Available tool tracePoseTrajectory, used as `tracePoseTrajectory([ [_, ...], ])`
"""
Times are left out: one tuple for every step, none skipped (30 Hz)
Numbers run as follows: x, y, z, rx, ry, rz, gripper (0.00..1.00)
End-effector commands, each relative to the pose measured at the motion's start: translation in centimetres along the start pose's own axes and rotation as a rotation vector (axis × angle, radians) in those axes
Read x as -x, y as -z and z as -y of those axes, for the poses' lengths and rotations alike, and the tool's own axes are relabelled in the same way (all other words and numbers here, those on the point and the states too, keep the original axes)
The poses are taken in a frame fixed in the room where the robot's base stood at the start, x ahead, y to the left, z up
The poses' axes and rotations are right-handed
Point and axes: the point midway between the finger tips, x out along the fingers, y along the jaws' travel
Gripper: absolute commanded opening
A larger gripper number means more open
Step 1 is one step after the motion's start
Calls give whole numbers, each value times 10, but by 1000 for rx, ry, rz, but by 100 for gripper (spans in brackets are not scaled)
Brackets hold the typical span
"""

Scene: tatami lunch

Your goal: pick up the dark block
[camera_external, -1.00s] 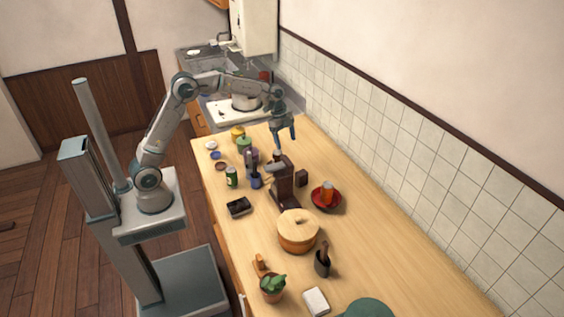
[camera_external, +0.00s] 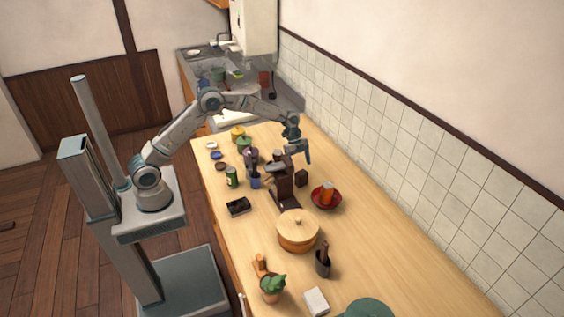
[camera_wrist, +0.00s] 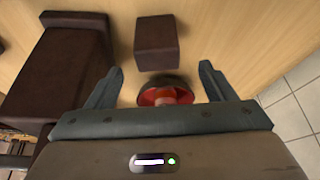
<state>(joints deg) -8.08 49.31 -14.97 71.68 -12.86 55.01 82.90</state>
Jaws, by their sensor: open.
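The dark block (camera_external: 301,178) is a small dark brown box standing on the wooden counter, just right of the taller brown machine. In the wrist view the dark block (camera_wrist: 157,38) lies at the top centre, ahead of the fingertips and roughly centred between them. My gripper (camera_external: 297,158) is above the counter, a little above and behind the block in the external view. In the wrist view my gripper (camera_wrist: 160,68) has its two fingers spread wide with nothing between the tips. The block is apart from both fingers.
The tall brown machine (camera_external: 283,185) stands close left of the block; it fills the left of the wrist view (camera_wrist: 60,65). A red bowl (camera_external: 334,202) holding an orange item sits to the right. A wooden-lidded pot (camera_external: 297,236) stands in front. The tiled wall (camera_external: 400,150) bounds the right.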

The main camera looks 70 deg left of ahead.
Motion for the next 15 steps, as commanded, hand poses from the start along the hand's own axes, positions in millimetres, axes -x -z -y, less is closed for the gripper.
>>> tracePoseTrajectory([
  [-2, 0, 0, 0, -2, 0, 76],
  [-4, 0, -1, 0, -2, 1, 76],
  [-8, 0, -1, 0, -3, 1, 76],
  [-12, 0, -2, 0, -4, 1, 76],
  [-17, 1, -3, 0, -5, 2, 76],
  [-23, 1, -4, 1, -5, 1, 76],
  [-28, 1, -4, 1, -6, 1, 76],
  [-32, 0, -5, 1, -5, 1, 76],
  [-38, 0, -4, 1, -4, 0, 76],
  [-42, 0, -4, 1, -4, 1, 76],
  [-45, 0, -4, 0, -3, 1, 76],
  [-48, 0, -3, 0, -1, 1, 76],
  [-50, 0, -3, 0, -1, 1, 76],
  [-52, -1, -3, 0, 0, 1, 76],
  [-53, -1, -3, 0, 0, 1, 76],
])
